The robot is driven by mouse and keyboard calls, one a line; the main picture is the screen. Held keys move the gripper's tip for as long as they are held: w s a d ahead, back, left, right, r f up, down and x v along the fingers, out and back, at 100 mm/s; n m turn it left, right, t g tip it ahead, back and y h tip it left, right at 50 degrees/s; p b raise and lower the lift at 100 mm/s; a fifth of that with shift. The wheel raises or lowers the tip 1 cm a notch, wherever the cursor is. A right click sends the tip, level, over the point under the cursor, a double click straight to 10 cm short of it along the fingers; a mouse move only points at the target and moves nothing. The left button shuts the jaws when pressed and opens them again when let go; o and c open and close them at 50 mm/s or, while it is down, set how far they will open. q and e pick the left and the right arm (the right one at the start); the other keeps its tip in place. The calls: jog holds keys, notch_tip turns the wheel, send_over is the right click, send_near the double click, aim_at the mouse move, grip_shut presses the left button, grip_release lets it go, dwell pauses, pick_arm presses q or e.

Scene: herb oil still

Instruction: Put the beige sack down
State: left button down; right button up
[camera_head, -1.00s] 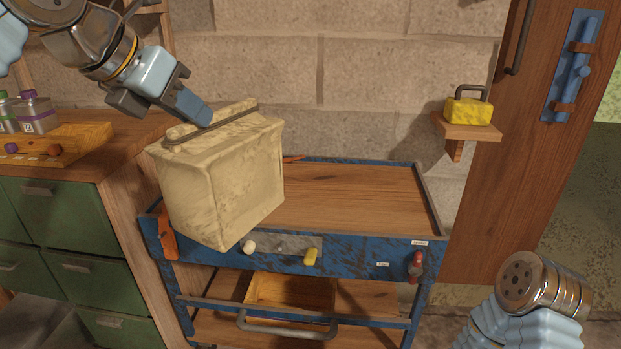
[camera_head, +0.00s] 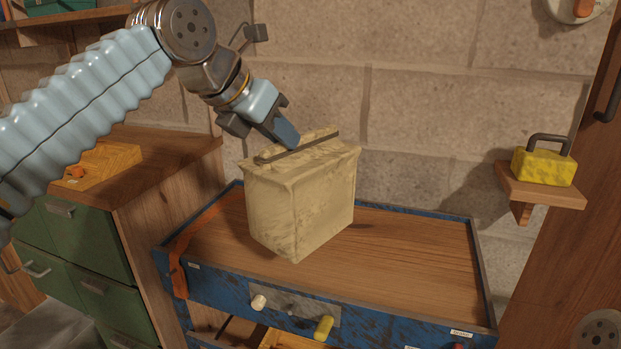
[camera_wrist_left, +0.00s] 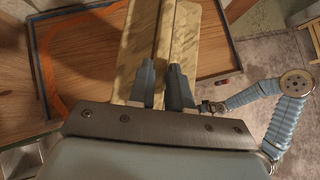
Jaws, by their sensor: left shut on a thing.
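The beige sack (camera_head: 300,205) is a boxy bag with a dark strip along its top. In the head view it is upright over the left part of the wooden top of the blue cart (camera_head: 420,250). I cannot tell whether its bottom touches the top. My left gripper (camera_head: 290,140) is shut on the sack's top edge. In the left wrist view the two fingers (camera_wrist_left: 162,85) close on the sack (camera_wrist_left: 185,45) from both sides.
An orange strap (camera_head: 180,262) hangs over the cart's left edge. The cart top is bare right of the sack. A yellow padlock-like block (camera_head: 544,167) sits on a wall shelf (camera_head: 540,194) at the right. A wooden-topped green cabinet (camera_head: 185,160) stands at the left.

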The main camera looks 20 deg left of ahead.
pick_arm(q)
jog(key=w+f, duration=0.1)
jog(key=w, duration=0.3)
jog(key=w+f, duration=0.1)
jog(key=w, duration=0.1)
jog(key=shift+d+f+p, duration=0.25)
jog(key=shift+f+p, duration=0.05)
jog(key=w+f, duration=0.1)
jog(key=f, duration=0.2)
jog(key=w+f, duration=0.2)
jog(key=f, duration=0.1)
jog(key=w+f+b, duration=0.1)
jog(key=f, duration=0.2)
jog(key=shift+w+d, duration=0.2)
jog(key=shift+w, duration=0.2)
jog(key=c, duration=1.1)
grip_release()
jog(key=shift+o, duration=0.2)
jog(key=shift+s, duration=0.1)
